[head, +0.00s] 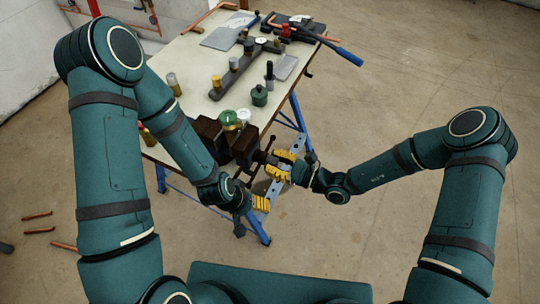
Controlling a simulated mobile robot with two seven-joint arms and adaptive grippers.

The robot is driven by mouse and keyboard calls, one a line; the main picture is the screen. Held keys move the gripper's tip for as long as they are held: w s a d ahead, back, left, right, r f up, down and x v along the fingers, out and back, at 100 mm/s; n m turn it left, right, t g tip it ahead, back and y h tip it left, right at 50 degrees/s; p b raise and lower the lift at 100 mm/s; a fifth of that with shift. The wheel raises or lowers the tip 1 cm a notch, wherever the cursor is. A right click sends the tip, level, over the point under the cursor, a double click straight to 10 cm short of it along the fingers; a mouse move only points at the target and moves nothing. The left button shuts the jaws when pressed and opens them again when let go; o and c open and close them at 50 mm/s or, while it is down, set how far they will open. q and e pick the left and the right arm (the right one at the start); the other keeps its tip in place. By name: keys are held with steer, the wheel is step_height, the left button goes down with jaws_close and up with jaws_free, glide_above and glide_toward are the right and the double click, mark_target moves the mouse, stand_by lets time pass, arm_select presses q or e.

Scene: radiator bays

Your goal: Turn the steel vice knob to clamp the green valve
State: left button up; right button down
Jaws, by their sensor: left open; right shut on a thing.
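The green valve (229,119) stands at the top of the dark vice (243,146), between its jaws, at the table's near edge. I cannot tell from here whether the jaws touch it. The steel vice knob is at the front of the vice, mostly hidden by my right gripper. My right gripper (281,166), with yellow fingers, comes in from the right and is shut on the knob. My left gripper (259,203) is open, below and in front of the vice, apart from the valve.
The pale worktable (196,60) holds a grey manifold bar (236,72), a green bottle-like part (259,95), and a blue-handled tool (342,52) overhanging its right edge. Blue trestle legs (299,112) stand below. Copper pipes (38,215) lie on the floor at left. The floor at right is clear.

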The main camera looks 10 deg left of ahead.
steer(key=m, duration=0.2)
steer(key=shift+m+p, duration=0.3)
steer(key=shift+p, duration=0.1)
steer(key=shift+m, duration=0.5)
steer(key=c, duration=0.8)
jaws_free()
